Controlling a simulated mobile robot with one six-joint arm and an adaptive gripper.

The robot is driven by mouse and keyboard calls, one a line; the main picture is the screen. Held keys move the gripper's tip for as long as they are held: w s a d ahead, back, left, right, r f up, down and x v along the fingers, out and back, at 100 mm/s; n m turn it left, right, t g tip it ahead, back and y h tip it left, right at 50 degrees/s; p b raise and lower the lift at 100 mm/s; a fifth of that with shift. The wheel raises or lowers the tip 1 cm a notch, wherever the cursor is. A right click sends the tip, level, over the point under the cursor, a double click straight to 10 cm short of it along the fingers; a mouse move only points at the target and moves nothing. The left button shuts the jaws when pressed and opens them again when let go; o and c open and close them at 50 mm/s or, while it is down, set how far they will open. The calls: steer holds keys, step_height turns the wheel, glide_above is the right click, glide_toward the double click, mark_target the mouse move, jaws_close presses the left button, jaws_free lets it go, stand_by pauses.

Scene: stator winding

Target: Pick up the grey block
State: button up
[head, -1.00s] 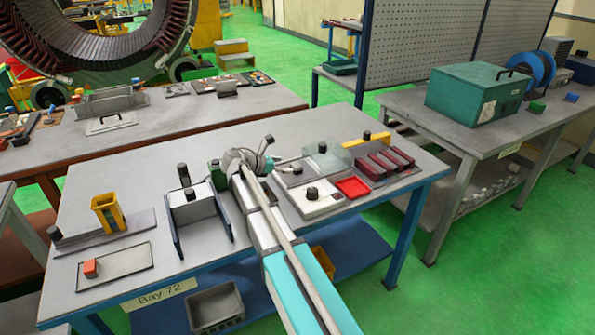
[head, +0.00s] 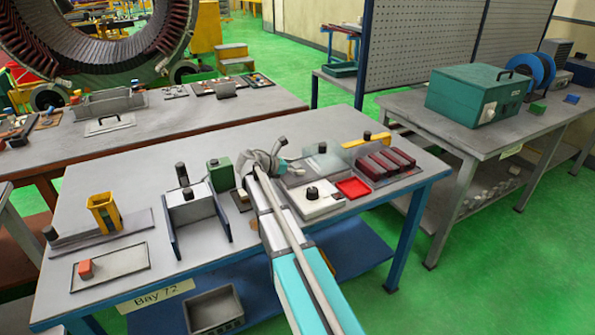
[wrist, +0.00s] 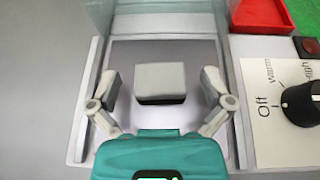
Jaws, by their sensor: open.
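The grey block (wrist: 160,83) lies on a grey plate (wrist: 125,60) in the wrist view, with its lighter top face showing. My gripper (wrist: 161,86) is open, with one finger to the left of the block and one to the right. There is a visible gap on both sides, so the fingers do not touch it. I cannot tell how high the fingers are above the plate. In the head view my arm's end (head: 265,166) is over the bench, and I cannot make out the block there.
A white panel with a black knob (wrist: 302,105) is close on the right, with a red tray (wrist: 262,14) behind it. A clear, tinted sheet (wrist: 155,18) stands just beyond the block. A green box (head: 221,174) is left of my arm's end.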

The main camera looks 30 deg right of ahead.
mark_target(296, 164)
stand_by(0.5)
steer(key=c, duration=1.2)
steer(key=shift+r, duration=0.15)
steer(key=shift+c, duration=0.2)
step_height(296, 164, up, 3)
steer(key=p, duration=0.3)
steer(key=s+r+p, duration=0.9)
steer(key=s+p, duration=0.1)
steer(key=s, duration=0.4)
steer(key=shift+d+r, duration=0.15)
steer(key=shift+r, duration=0.25)
